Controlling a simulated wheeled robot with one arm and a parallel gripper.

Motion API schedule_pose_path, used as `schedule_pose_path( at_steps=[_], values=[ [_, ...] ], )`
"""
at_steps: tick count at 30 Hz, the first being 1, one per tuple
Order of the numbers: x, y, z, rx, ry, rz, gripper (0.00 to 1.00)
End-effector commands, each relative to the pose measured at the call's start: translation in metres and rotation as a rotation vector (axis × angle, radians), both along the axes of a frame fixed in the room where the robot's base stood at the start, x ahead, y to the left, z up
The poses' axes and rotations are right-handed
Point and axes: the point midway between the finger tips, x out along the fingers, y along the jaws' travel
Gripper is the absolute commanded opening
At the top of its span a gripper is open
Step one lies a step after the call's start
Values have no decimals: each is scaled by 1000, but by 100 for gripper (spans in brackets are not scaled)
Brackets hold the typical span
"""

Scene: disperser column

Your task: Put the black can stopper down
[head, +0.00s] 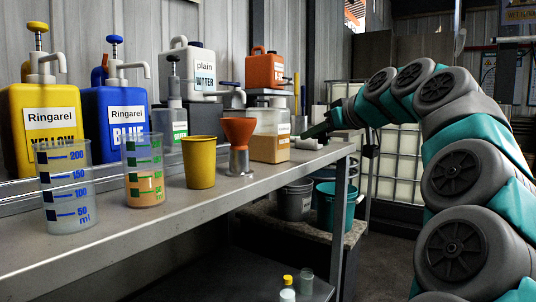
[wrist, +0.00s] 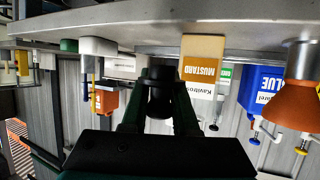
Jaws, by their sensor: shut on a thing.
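My gripper (wrist: 158,90) is shut on the black can stopper (wrist: 160,98), a small dark cylinder between the two fingers in the wrist view. In the head view, my gripper (head: 322,128) is small and far off, by the far right end of the metal bench (head: 130,243). The stopper cannot be made out clearly there. The wrist picture is upside down, with the bench along its top. I cannot tell whether the stopper touches the bench.
An orange funnel (head: 238,132), a yellow cup (head: 199,160) and two beakers (head: 65,190) line the bench's front. A mustard container (head: 270,145) stands near my gripper, with pump jugs (head: 115,125) behind. Buckets (head: 295,200) stand below. The bench edge is clear front right.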

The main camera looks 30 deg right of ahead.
Motion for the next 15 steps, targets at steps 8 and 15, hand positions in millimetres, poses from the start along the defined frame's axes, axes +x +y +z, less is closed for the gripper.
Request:
schedule_pose_path(
  at_steps=[8, 15],
  values=[
    [40, -15, -4, 0, 1, -2, 0],
    [72, -26, -7, 0, 0, -1, 0]
  ],
)
